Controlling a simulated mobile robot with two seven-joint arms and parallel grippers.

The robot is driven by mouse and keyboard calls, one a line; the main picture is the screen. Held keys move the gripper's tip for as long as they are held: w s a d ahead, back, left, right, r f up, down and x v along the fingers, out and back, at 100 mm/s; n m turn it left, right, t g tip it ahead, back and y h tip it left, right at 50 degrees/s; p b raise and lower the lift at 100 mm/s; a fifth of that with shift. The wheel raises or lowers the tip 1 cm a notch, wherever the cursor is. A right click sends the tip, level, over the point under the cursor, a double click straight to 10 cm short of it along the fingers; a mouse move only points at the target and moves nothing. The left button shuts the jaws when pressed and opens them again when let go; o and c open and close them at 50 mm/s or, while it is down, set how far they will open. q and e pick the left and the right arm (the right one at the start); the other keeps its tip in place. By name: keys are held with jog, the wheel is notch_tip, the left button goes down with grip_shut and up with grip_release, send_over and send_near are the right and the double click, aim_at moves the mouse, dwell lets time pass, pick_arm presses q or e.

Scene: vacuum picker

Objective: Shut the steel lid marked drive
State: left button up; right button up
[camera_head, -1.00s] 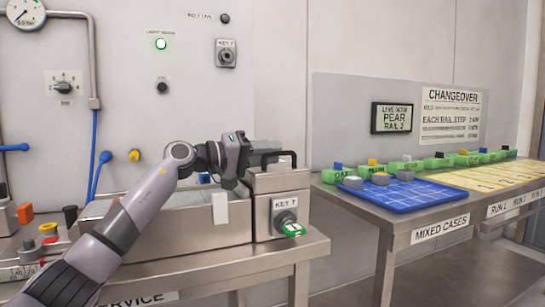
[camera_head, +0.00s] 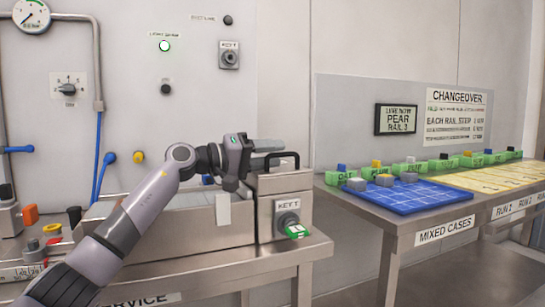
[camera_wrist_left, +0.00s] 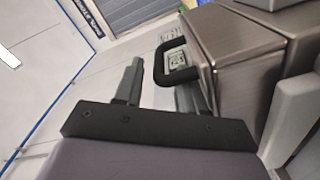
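A brushed-steel box (camera_head: 285,205) with a black bar handle (camera_head: 283,156) on top stands at the right end of the steel bench. I cannot read the word drive on it; its front carries a "KEY T" label and a key switch with a green tag (camera_head: 297,231). My left gripper (camera_head: 268,152) is just left of the handle, pointing right. My right gripper is not in view.
A long, low steel tray (camera_head: 180,228) lies left of the box, partly behind my left arm. Buttons and small coloured parts (camera_head: 30,214) sit at far left. Right of a gap, a second table (camera_head: 400,236) holds a blue grid mat (camera_head: 430,203) and green blocks.

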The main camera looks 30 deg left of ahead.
pick_arm(q)
jog(key=v, duration=0.7)
jog(key=shift+d+f, duration=0.2)
jog(key=shift+s+a, duration=0.15)
jog(key=shift+a, duration=0.05)
jog(key=shift+r, duration=0.1)
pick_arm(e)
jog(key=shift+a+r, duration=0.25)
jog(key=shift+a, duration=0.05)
pick_arm(q)
jog(key=shift+r, duration=0.1)
